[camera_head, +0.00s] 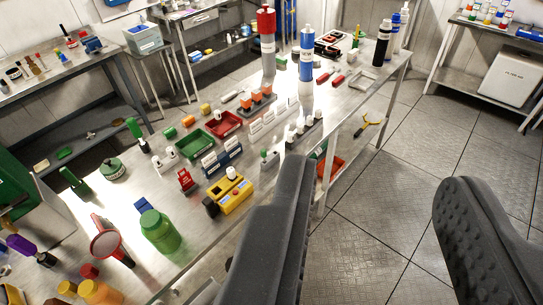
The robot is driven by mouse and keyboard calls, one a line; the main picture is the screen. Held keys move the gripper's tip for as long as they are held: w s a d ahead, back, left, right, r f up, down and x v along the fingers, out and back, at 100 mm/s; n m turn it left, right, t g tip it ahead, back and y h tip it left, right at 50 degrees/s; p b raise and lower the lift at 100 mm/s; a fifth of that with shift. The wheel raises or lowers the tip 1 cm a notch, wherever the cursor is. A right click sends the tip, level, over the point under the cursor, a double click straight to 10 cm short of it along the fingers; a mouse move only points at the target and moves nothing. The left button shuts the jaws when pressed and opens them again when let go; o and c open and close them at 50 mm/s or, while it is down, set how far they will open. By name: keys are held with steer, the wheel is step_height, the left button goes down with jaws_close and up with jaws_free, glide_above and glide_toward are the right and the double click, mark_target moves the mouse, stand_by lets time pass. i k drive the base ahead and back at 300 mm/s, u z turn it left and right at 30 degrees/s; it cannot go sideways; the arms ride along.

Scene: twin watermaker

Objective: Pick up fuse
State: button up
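My gripper (374,175) is open and empty, its two dark fingers wide apart in the foreground. The left finger covers part of the metal table's (290,165) right edge, and the floor shows between the fingers. I cannot tell for certain which small item is the fuse.
The table holds a red tray (223,124), a green tray (194,144), a yellow box (235,197), a green bottle (160,232) and tall red-topped (267,40) and blue-white (306,60) cylinders. A white bin (511,78) sits on a rack. Tiled floor at right is mostly clear.

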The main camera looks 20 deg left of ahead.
mark_target(231, 172)
steer(key=u, duration=0.15)
steer(key=i, duration=1.3)
steer(key=u, duration=0.65)
